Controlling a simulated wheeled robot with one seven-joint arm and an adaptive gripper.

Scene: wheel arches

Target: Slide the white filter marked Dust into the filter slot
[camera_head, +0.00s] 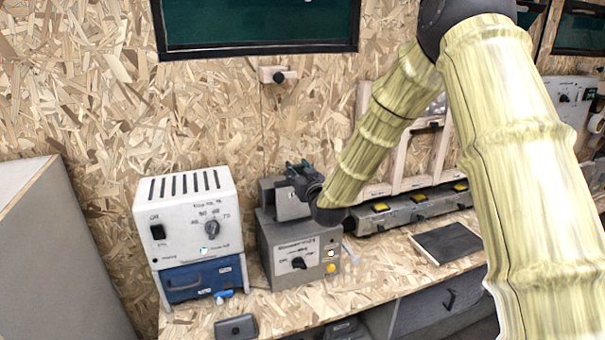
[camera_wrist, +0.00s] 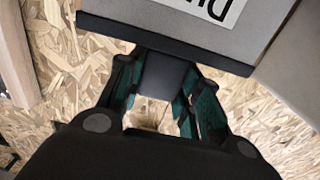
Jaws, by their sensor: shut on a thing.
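The filter (camera_wrist: 185,25) is a pale grey-white panel with a dark edge strip and a white label. The label is cut off by the frame and shows "Du" upside down. My gripper (camera_wrist: 158,85) is shut on the dark tab that sticks out from this edge. In the head view my gripper (camera_head: 300,176) is above the grey box with a knob (camera_head: 297,255), at its back. A grey plate (camera_head: 288,206), apparently the filter, stands upright under the gripper at the box's top. The slot itself is hidden, and I cannot tell whether the filter is in it.
A white unit with a dial (camera_head: 192,215) over a blue drawer (camera_head: 203,281) stands left of the grey box. A long grey rail with yellow buttons (camera_head: 420,207) lies to its right. A dark flat plate (camera_head: 447,243) lies on the chipboard bench, with bare surface around it.

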